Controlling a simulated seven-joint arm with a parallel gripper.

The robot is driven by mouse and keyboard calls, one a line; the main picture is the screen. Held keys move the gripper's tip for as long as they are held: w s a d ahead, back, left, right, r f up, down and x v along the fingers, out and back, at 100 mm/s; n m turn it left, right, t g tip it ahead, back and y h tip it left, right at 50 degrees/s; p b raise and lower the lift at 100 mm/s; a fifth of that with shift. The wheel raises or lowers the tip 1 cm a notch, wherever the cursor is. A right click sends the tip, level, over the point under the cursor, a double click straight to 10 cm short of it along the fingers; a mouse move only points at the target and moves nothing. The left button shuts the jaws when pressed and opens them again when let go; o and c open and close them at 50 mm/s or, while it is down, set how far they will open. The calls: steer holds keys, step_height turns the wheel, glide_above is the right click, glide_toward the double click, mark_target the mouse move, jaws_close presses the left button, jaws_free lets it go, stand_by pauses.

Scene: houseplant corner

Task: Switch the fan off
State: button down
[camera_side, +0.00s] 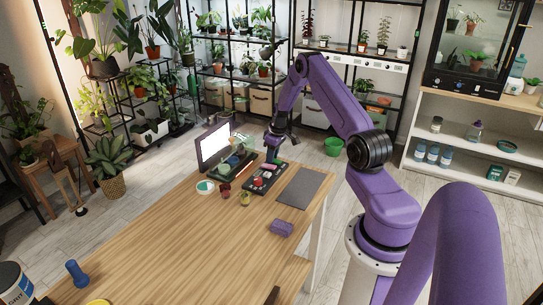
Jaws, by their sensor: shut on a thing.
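A dark box with red, green and pale controls (257,182) lies on the far part of the wooden table. It looks like a switch panel, but its markings are too small to read. My gripper (272,153) points down at the far end of this box. It is shut on a small control there, which the dark fingers mostly hide. I cannot make out a fan for certain, nor which control belongs to it.
A bright white panel (213,144) stands left of the box, with a clear case (235,160) beside it. Small pots (244,198) sit in front. A grey mat (304,188) and a purple block (282,228) lie to the right. The table's middle (180,240) is clear.

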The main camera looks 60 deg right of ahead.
steer(key=shift+s+t, duration=0.1)
steer(key=shift+t, duration=0.6)
steer(key=c, duration=1.2)
jaws_free()
steer(key=shift+r, duration=0.15)
steer(key=v, duration=1.7)
steer(key=shift+r, duration=0.1)
